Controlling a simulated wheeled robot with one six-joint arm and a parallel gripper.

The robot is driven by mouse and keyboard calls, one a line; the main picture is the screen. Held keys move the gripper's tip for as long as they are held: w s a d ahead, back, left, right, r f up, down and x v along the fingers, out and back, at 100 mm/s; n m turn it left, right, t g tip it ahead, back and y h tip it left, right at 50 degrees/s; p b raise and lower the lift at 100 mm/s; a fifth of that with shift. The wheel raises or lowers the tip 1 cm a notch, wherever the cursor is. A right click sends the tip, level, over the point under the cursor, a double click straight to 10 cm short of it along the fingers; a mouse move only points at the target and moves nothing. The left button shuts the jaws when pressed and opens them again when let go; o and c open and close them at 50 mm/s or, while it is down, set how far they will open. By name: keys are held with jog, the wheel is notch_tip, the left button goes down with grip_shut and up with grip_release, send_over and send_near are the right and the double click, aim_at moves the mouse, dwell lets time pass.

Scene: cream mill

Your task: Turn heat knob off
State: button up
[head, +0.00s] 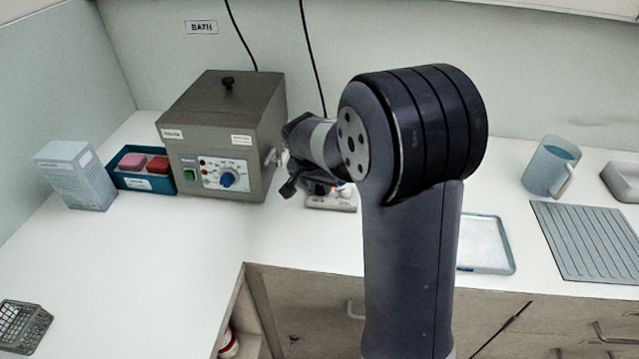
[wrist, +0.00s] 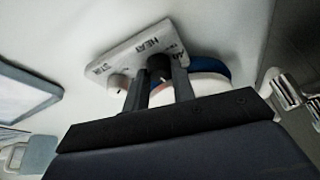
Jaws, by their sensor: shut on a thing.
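The hotplate stirrer's front panel (wrist: 132,52) shows upside down in the wrist view, with HEAT and STIR printed on it. The dark heat knob (wrist: 158,66) sits by the HEAT label, between the two fingers of my gripper (wrist: 160,76), which is shut on it. A pale knob (wrist: 118,84) sits by the STIR label, left of the fingers. In the head view the small white stirrer (head: 331,203) stands on the counter, largely hidden by my arm. The heat knob's pointer is too dark to read.
A grey bath box (head: 208,120) with a blue knob (head: 228,179) stands left of the stirrer. A blue tray (head: 140,183) and a carton (head: 77,176) are further left. A shallow tray (head: 487,244), ribbed mat (head: 588,242) and jug (head: 549,168) lie right.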

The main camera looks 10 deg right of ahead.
jog(key=n+y, duration=0.1)
jog(key=n, duration=0.2)
jog(key=n+t+y, duration=0.1)
jog(key=n, duration=0.2)
jog(key=shift+d, duration=0.2)
jog(key=n+y+b, duration=0.1)
jog(key=n, duration=0.2)
jog(key=n+y+b, duration=0.1)
jog(key=n, duration=0.1)
jog(key=shift+d+f+n+b, duration=0.15)
jog(key=shift+n+b, duration=0.2)
jog(key=shift+n, duration=0.05)
jog(key=n+g+y+b, duration=0.1)
jog(key=n, duration=0.1)
jog(key=n+y+b, duration=0.1)
jog(key=n, duration=0.2)
jog(key=shift+w+d+g+b, duration=0.1)
jog(key=shift+w+g+b, duration=0.05)
jog(key=shift+g+b, duration=0.2)
jog(key=n+g, duration=0.1)
jog(key=n, duration=0.2)
jog(key=n+g+y, duration=0.1)
jog(key=n, duration=0.2)
jog(key=shift+r, duration=0.2)
jog(key=shift+w+n, duration=0.1)
jog(key=shift+n, duration=0.4)
jog(key=o, duration=1)
